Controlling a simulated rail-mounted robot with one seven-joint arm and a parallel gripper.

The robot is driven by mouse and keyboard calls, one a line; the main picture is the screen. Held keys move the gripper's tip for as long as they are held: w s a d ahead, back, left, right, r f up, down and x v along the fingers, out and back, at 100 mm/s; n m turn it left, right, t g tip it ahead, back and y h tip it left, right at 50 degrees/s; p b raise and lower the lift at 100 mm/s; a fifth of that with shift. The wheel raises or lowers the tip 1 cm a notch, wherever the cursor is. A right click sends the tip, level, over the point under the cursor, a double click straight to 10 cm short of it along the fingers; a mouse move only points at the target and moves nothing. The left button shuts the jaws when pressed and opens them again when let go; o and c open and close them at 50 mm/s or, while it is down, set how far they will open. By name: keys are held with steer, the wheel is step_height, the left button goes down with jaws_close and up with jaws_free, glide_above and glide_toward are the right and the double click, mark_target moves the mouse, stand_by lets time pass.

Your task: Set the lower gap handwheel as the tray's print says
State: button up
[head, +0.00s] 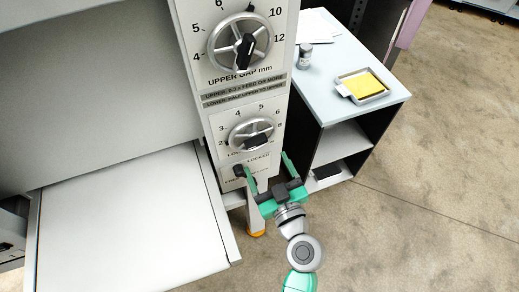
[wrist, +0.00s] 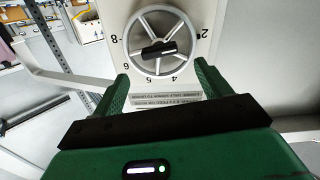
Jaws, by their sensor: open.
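The lower gap handwheel (head: 251,134) is a silver spoked wheel with a black grip on the panel, with numbers from 2 to 8 around it. It fills the upper middle of the wrist view (wrist: 133,30), where the numbers are upside down. Its black grip lies nearly level; I cannot tell the exact setting. My gripper (head: 263,164) is open and empty, below and in front of this wheel, fingers pointing towards the panel. The tray (head: 381,96) lies on the side table with a yellow sheet in it; its print is not readable.
The upper gap handwheel (head: 239,43) is above, with printed strips (head: 244,94) between the wheels. A small black lock knob (head: 239,170) marked LOCKED is close to my left finger. The side table (head: 330,60) holds a small jar (head: 305,55) and papers. A pale sheet bed (head: 130,220) lies left.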

mark_target(257, 144)
steer(key=x, duration=0.6)
steer(key=shift+w+r+p, duration=0.1)
steer(key=shift+w+p, duration=0.05)
steer(key=shift+p, duration=0.2)
steer(key=shift+c, duration=0.3)
steer(key=c, duration=0.9)
